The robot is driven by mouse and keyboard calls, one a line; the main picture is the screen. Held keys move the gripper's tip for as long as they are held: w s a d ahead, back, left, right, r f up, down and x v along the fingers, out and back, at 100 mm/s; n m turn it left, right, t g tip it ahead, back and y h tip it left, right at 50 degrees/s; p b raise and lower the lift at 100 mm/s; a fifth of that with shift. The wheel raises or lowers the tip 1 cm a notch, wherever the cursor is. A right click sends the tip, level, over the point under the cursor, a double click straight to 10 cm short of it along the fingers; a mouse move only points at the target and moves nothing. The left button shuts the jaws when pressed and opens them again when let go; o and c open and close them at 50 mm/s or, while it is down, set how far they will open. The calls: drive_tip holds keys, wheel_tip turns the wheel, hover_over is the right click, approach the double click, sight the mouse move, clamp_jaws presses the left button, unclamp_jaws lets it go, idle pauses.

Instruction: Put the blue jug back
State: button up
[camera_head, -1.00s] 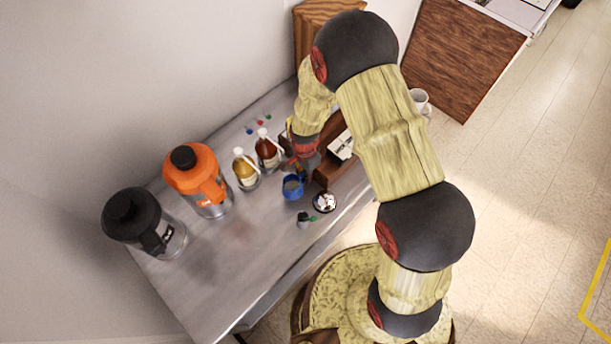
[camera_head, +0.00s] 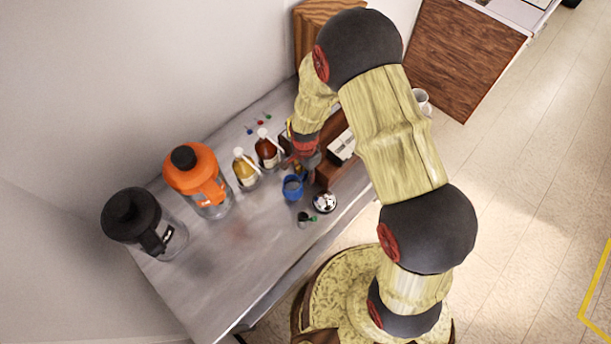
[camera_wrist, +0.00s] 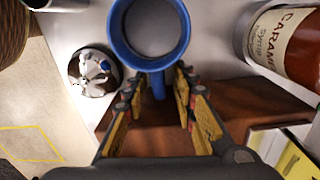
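The blue jug (camera_head: 292,189) stands upright on the metal table, in front of the two syrup bottles. In the wrist view the blue jug (camera_wrist: 151,62) is at the top, seen from above, with a grey inside and its handle pointing toward me. My gripper (camera_wrist: 158,88) is open, with its yellow-padded fingers on either side of the handle. I cannot tell whether either finger touches it. In the head view my gripper (camera_head: 303,166) is just behind the jug and partly hidden by my arm.
An amber bottle (camera_head: 244,170) and a caramel bottle (camera_head: 267,151) stand close by. A round black-and-white item (camera_head: 324,203) and a small dark cup (camera_head: 304,220) lie nearby. A wooden box (camera_head: 328,172) is beside my gripper. Orange-topped (camera_head: 194,172) and black-topped (camera_head: 135,219) jugs stand left. The front-left table is clear.

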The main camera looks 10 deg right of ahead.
wheel_tip(320, 180, up, 12)
drive_tip(key=shift+w+f, duration=0.1)
drive_tip(key=shift+f, duration=0.05)
drive_tip(key=s+d+r+n+t, duration=0.2)
drive_tip(key=s+r+n, duration=0.1)
drive_tip(key=r, duration=0.8)
drive_tip(key=s+d+r+n+t, duration=0.1)
drive_tip(key=s+d+r+n, duration=0.2)
drive_tip(key=r, duration=0.7)
drive_tip(key=s+d+r+n+t, duration=0.2)
drive_tip(key=s+r+n, duration=0.4)
drive_tip(key=s+r, duration=0.4)
drive_tip(key=s+d, duration=0.1)
drive_tip(key=s, duration=0.2)
drive_tip(key=shift+d+t, duration=0.15)
drive_tip(key=shift+t, duration=0.25)
wheel_tip(320, 180, down, 17)
drive_tip(key=b, duration=1.8)
drive_tip(key=shift+f, duration=0.2)
